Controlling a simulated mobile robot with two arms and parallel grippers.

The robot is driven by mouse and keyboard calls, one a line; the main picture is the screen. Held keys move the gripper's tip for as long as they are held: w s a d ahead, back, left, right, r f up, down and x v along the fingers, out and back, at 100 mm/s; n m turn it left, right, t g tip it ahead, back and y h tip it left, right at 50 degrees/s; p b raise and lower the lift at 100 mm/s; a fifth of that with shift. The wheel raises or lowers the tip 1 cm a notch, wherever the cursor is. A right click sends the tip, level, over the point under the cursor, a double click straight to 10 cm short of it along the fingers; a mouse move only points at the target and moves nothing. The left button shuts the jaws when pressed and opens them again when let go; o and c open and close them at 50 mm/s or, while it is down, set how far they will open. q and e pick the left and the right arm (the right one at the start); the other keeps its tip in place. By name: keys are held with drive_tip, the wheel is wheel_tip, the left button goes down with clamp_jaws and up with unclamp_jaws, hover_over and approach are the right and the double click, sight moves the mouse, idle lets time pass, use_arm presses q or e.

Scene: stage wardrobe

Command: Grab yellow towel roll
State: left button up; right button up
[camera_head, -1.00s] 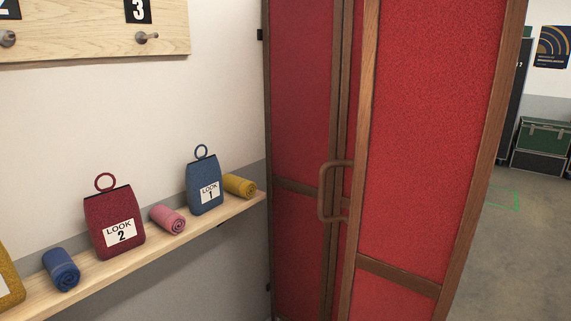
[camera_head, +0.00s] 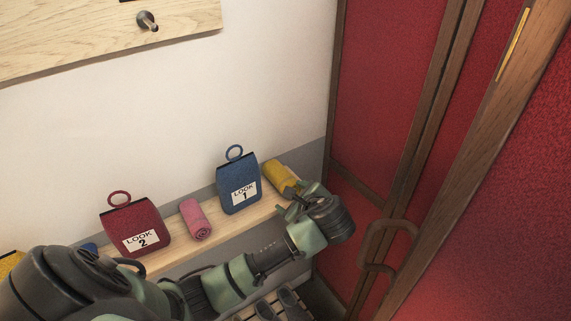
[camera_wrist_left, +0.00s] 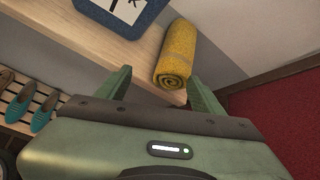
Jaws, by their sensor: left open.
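The yellow towel roll (camera_head: 279,177) lies at the right end of the wooden shelf, right of the blue LOOK 1 bag (camera_head: 239,186). In the left wrist view the roll (camera_wrist_left: 177,55) points its spiral end at my left gripper (camera_wrist_left: 162,88). That gripper is open, with one green finger on each side of the roll's near end. Whether the fingers touch it I cannot tell. In the head view my left gripper (camera_head: 296,198) is at the shelf's right end and partly hides the roll. My right gripper is not in view.
The shelf (camera_head: 218,236) also holds a pink roll (camera_head: 195,219) and the red LOOK 2 bag (camera_head: 137,226). My left arm partly hides a blue roll. A red-panelled door with a handle (camera_head: 388,245) stands close on the right. Shoes (camera_wrist_left: 42,112) sit on a slatted rack below.

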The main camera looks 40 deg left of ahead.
sight(292, 185)
use_arm(q)
drive_tip(key=w+a+r+m+y, duration=0.2)
drive_tip(key=w+a+r+y, duration=0.1)
drive_tip(key=w+r, duration=0.25)
drive_tip(key=f, duration=0.2)
drive_tip(key=f+p, duration=0.1)
drive_tip(key=f, duration=0.3)
drive_tip(key=shift+s+a+f, duration=0.1)
drive_tip(key=shift+s+f, duration=0.2)
drive_tip(key=shift+w+a+f+m, duration=0.1)
drive_tip(key=shift+w+f+m, duration=0.05)
drive_tip(key=shift+m, duration=0.15)
drive_tip(key=p+x, duration=0.1)
drive_tip(key=x, duration=0.4)
drive_tip(key=shift+w+a+f+p, duration=0.1)
drive_tip(key=shift+a+p, duration=0.25)
drive_tip(key=shift+w+a+f, duration=0.2)
drive_tip(key=shift+a, duration=0.05)
drive_tip(key=shift+c, duration=0.4)
drive_tip(key=c, duration=1)
